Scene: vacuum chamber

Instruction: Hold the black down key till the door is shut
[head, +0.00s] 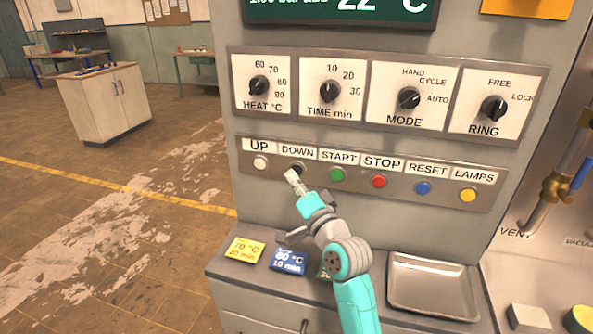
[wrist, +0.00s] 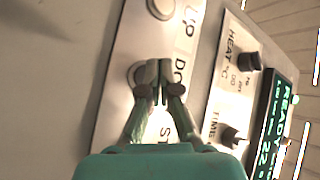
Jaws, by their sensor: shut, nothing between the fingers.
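The black DOWN key (head: 299,166) is on the button strip, under the DOWN label (head: 297,151), between the white UP key (head: 261,162) and the green START key (head: 337,174). My gripper (head: 291,176) is shut and empty, with its tips at the DOWN key's lower left, partly covering it. In the wrist view my gripper (wrist: 158,68) points at the strip, and the rim of the DOWN key (wrist: 133,76) shows beside the fingertips. I cannot tell whether the tips touch or press the key. I cannot make out the door in either view.
Red STOP (head: 378,182), blue RESET (head: 423,188) and yellow LAMPS (head: 467,195) keys continue the row. Knobs sit above, including the HEAT knob (head: 259,86). Below are a ledge with cards and a metal tray (head: 434,286). A brass valve (head: 551,187) is at the right.

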